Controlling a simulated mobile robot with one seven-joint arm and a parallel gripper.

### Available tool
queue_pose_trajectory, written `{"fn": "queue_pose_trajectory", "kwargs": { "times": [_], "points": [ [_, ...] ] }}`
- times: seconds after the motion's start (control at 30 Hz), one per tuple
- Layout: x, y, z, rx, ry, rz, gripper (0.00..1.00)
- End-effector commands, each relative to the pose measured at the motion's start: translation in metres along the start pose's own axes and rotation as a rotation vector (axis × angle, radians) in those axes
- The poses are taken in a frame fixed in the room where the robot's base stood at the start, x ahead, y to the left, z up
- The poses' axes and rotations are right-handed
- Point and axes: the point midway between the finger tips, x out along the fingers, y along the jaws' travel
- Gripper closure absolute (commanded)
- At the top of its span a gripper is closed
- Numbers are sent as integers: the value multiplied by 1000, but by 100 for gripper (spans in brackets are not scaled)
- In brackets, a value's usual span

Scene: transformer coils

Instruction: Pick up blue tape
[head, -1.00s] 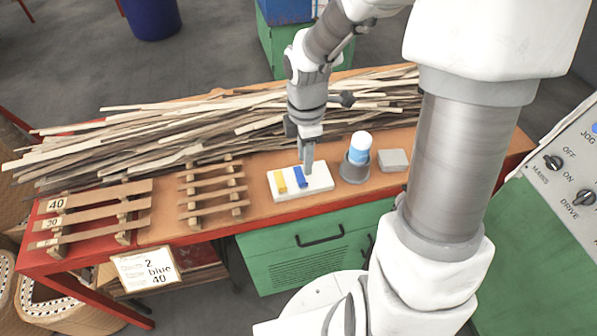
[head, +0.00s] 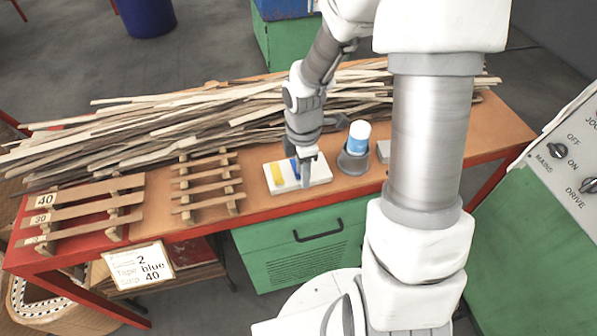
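The blue tape (head: 294,168) is a small blue strip on a white block (head: 318,181) on the orange table. A yellow tape (head: 277,173) lies beside it on the left. My gripper (head: 306,180) points down at the blue tape and covers its right part. In this view the fingers are small and partly merged with the tape, so I cannot tell whether they are open or closed on it.
A grey holder with a white and blue cylinder (head: 357,140) stands just right of the block. Slatted wooden racks (head: 207,186) stand to the left. A long pile of wooden strips (head: 150,135) lies behind. A sign (head: 138,266) hangs at the table's front.

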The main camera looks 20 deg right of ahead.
Motion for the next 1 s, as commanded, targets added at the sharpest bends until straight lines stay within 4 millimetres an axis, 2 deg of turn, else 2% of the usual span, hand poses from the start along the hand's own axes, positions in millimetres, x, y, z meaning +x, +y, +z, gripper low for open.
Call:
{"fn": "queue_pose_trajectory", "kwargs": {
  "times": [0.03, 0.2, 0.23, 0.73, 0.87, 1.0],
  "points": [
    [0, 0, 0, 0, 0, 0, 67],
    [0, 0, 0, 0, 0, 0, 97],
    [0, 0, 0, 0, 0, 0, 100],
    [-3, 0, 0, 1, 0, 1, 100],
    [-19, 1, 0, 3, 0, 4, 100],
    [-48, 1, 1, 2, -1, 5, 100]
  ]
}}
